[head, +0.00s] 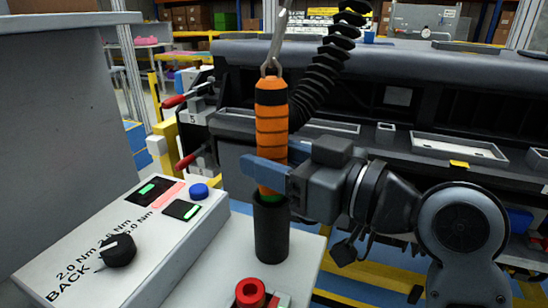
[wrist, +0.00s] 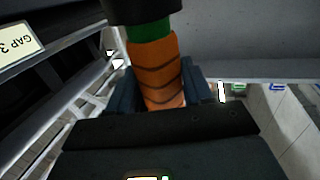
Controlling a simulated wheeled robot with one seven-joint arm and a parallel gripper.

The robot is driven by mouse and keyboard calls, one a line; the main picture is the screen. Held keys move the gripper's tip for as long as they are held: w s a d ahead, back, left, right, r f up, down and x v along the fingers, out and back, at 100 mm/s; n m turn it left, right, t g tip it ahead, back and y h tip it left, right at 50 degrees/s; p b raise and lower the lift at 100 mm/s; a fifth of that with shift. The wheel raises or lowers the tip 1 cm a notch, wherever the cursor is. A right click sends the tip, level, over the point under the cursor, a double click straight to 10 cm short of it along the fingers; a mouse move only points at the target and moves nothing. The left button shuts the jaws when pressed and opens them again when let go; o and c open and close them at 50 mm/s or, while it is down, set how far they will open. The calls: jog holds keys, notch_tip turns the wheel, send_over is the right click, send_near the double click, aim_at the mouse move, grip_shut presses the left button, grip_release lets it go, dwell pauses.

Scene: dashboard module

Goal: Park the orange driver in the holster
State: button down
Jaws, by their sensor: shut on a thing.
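The orange driver (head: 271,125) stands upright, with dark bands on its body and a green band low down. In the head view its lower end is at the mouth of the black cylindrical holster (head: 271,235); how deep it sits inside is hidden. My gripper (head: 266,172) is shut around the driver's lower body, just above the holster, coming from the right. In the wrist view the driver (wrist: 158,75) is between the blue fingers, and its green band meets a dark rim, the holster (wrist: 140,10).
A control box (head: 130,240) with a black knob and a blue button stands left of the holster. A red button (head: 250,292) is in front. A black coiled hose (head: 330,60) hangs behind the driver, and a metal hook holds its top. The dashboard module (head: 400,110) fills the back.

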jog(key=shift+f, duration=0.15)
jog(key=shift+c, duration=1.9)
grip_release()
jog(key=shift+d, duration=0.1)
